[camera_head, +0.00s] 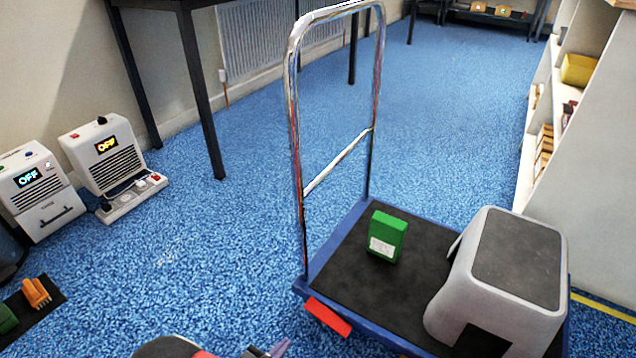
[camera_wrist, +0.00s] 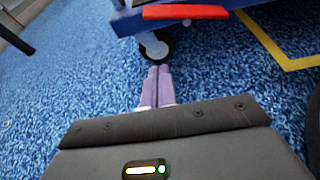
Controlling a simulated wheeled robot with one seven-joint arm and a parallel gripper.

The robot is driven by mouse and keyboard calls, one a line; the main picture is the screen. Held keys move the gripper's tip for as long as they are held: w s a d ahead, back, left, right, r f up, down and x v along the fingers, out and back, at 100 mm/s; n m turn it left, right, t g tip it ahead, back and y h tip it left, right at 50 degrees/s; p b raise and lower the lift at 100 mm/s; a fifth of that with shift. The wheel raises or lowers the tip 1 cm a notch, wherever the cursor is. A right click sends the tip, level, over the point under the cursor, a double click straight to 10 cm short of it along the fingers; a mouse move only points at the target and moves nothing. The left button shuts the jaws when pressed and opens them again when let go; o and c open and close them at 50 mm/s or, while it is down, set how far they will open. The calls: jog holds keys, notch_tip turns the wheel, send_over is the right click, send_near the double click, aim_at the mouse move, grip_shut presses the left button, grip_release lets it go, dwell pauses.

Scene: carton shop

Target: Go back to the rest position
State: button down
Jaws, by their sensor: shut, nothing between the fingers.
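My gripper (camera_wrist: 158,72) shows in the wrist view with its two purple fingers shut together and nothing between them. It is over the blue floor, just short of the trolley's wheel in that picture. In the head view only a small part of my gripper (camera_head: 280,348) shows at the bottom edge, left of the trolley. No rest position is marked in either view.
A blue platform trolley (camera_head: 333,272) with a chrome handle stands close on the right. It carries a green carton (camera_head: 387,236) and a grey step stool (camera_head: 463,290). Two machines (camera_head: 108,160) reading OFF stand at the left. Open floor (camera_head: 430,120) lies beyond the trolley.

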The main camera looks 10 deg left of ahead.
jog(key=w+d+r+m+g+h+p, duration=0.1)
jog(key=w+d+r+m+g+p, duration=0.3)
jog(key=r, duration=0.6)
jog(key=w+d+r+m+g+b, duration=0.1)
jog(key=d+r+m+g, duration=0.1)
jog(key=d+r+m, duration=0.6)
jog(key=w+d+r+m+g+h+p, duration=0.1)
jog(key=w+d+r+m+g+p, duration=0.2)
jog(key=r, duration=0.8)
jog(key=s+d+r+m+y+p, duration=0.1)
jog(key=s+d+r+m+y, duration=0.1)
jog(key=s+d+r+m, duration=0.2)
jog(key=s+d+r+m+t+y+p, duration=0.1)
jog(key=s+d+r+m+y, duration=0.2)
jog(key=r, duration=0.8)
jog(key=s+d+r+m+y+p, duration=0.1)
jog(key=s+d+r+m+y, duration=0.1)
jog(key=s+d+r+m, duration=0.4)
jog(key=d+r+m, duration=0.2)
jog(key=d+m, duration=0.1)
jog(key=shift+s+t+p, duration=0.2)
jog(key=shift+t+p, duration=0.2)
